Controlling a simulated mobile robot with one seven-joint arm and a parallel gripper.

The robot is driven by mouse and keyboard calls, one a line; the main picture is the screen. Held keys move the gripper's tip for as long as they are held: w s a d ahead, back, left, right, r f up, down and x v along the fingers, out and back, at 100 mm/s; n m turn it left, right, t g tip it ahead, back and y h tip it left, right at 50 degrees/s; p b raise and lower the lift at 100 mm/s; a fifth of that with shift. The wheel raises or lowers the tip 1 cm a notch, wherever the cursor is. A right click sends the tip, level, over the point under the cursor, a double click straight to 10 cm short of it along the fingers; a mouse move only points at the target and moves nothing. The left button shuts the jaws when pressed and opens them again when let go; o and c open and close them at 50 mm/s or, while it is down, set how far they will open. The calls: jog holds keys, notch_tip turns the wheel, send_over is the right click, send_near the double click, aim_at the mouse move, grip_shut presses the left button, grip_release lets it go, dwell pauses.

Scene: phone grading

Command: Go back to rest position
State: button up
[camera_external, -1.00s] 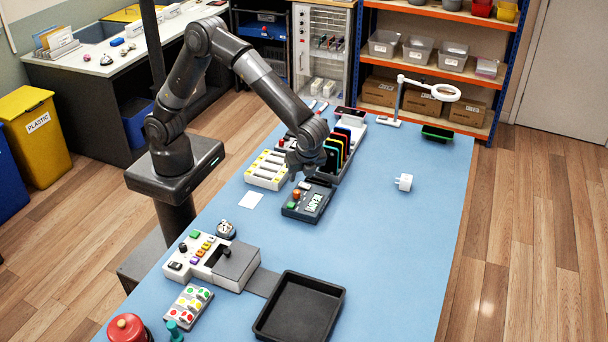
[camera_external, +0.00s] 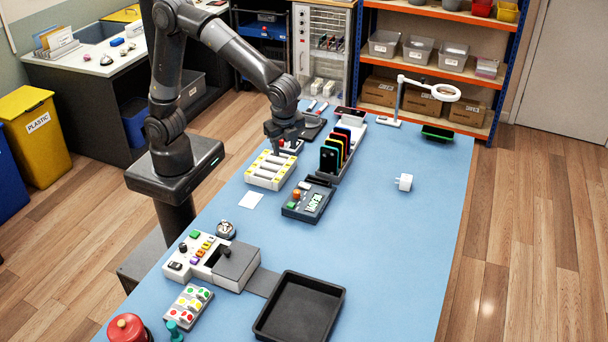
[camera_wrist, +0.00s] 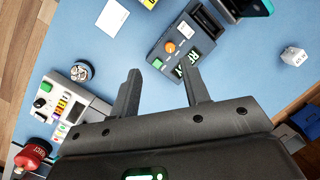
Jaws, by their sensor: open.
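My gripper (camera_external: 284,140) hangs above the far left part of the blue table (camera_external: 400,240), just behind the white slotted rack (camera_external: 270,170). In the wrist view my gripper (camera_wrist: 160,82) shows two dark fingers spread apart with nothing between them. My arm is bent, with its elbow raised over its base. The dark grey tester with a lit green display (camera_external: 307,202) lies in front of the phone rack and also shows beyond the fingertips in the wrist view (camera_wrist: 178,48).
Several phones (camera_external: 335,155) stand in a rack close to my gripper's right. A magnifier lamp (camera_external: 430,88), white plug (camera_external: 404,182), black tray (camera_external: 300,308), button box (camera_external: 215,258) and red-topped item (camera_external: 127,328) are on the table. The table's right side is mostly clear.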

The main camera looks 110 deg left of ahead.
jog(key=s+a+r+n+t+h, duration=0.1)
jog(key=s+r+n+t, duration=0.2)
jog(key=s, duration=0.8)
jog(key=s+a+r+n+t+h, duration=0.1)
jog(key=s+r+n+t, duration=0.2)
jog(key=s, duration=0.9)
jog(key=shift+r+n+t, duration=0.4)
jog(key=shift+r+n, duration=0.1)
jog(key=shift+r, duration=0.1)
jog(key=shift+c, duration=0.3)
